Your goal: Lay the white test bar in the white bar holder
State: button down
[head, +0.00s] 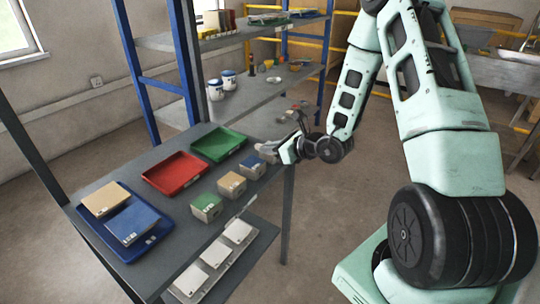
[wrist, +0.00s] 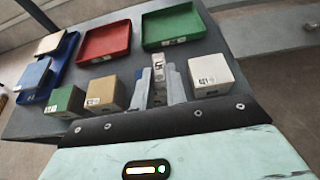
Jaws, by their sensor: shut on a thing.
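In the wrist view, a pale narrow bar (wrist: 158,86), which looks like the white test bar, stands between my fingers. My gripper (wrist: 153,92) is shut on it. The white block (wrist: 213,78), which looks like the white bar holder, stands just right of my fingers, with a dark label on its front. No bar shows on its top. In the head view my gripper (head: 276,150) is over the right end of the row of blocks, beyond the blue block (head: 252,167). The bar and white block are hard to make out there.
A green block (wrist: 65,101) and a tan block (wrist: 106,93) stand left of my fingers. Behind are a red tray (wrist: 104,42), a green tray (wrist: 170,26) and a blue tray (head: 86,232) holding tiles. White pieces (head: 215,253) lie along a lower ledge in front.

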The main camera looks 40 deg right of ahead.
notch_tip(320, 180, down, 2)
jog(key=shift+f, duration=0.15)
jog(key=shift+f+b, duration=0.45)
jog(key=shift+b, duration=0.05)
jog(key=shift+f, duration=0.15)
jog(key=c, duration=1.4)
grip_release()
